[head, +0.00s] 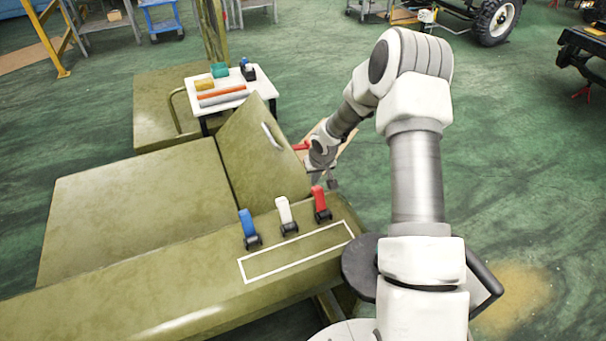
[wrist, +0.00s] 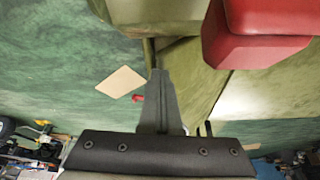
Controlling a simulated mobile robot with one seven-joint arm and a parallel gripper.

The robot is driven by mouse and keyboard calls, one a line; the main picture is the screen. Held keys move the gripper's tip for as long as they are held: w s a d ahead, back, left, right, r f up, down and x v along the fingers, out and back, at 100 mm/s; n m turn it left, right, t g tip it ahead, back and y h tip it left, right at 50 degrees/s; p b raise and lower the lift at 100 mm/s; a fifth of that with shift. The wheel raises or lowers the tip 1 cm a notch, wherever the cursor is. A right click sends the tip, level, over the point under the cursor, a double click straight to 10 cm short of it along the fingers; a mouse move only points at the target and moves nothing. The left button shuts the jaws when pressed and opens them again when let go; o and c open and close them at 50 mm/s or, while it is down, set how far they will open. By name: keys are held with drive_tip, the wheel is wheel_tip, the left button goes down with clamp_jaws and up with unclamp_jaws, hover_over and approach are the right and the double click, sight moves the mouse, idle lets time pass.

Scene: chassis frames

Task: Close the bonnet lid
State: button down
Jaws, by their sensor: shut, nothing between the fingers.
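The bonnet lid (head: 245,150) is an olive panel with a pale bar handle (head: 271,136). In the head view it stands tilted up from the olive chassis body, open. My gripper (head: 333,184) is low at the right of the lid, apart from its handle and close to the red lever (head: 320,203). In the wrist view my gripper's fingers (wrist: 158,78) are together and empty. The red lever's head (wrist: 255,35) is large at the upper right there, beside the fingers. I cannot tell whether they touch. The lid is not clearly identifiable in the wrist view.
A white lever (head: 285,213) and a blue lever (head: 248,227) stand left of the red one, behind a white-outlined rectangle (head: 297,252). A small white table (head: 255,76) with coloured items is beyond the lid. Green floor (head: 530,170) is open at right.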

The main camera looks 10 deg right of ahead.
drive_tip(key=d+f+b, duration=0.1)
drive_tip(key=d+f, duration=0.2)
drive_tip(key=f, duration=0.1)
drive_tip(key=shift+w+d+f+b, duration=0.3)
drive_tip(key=shift+w+d+f, duration=0.05)
drive_tip(key=shift+w+d, duration=0.05)
drive_tip(key=shift+r, duration=0.1)
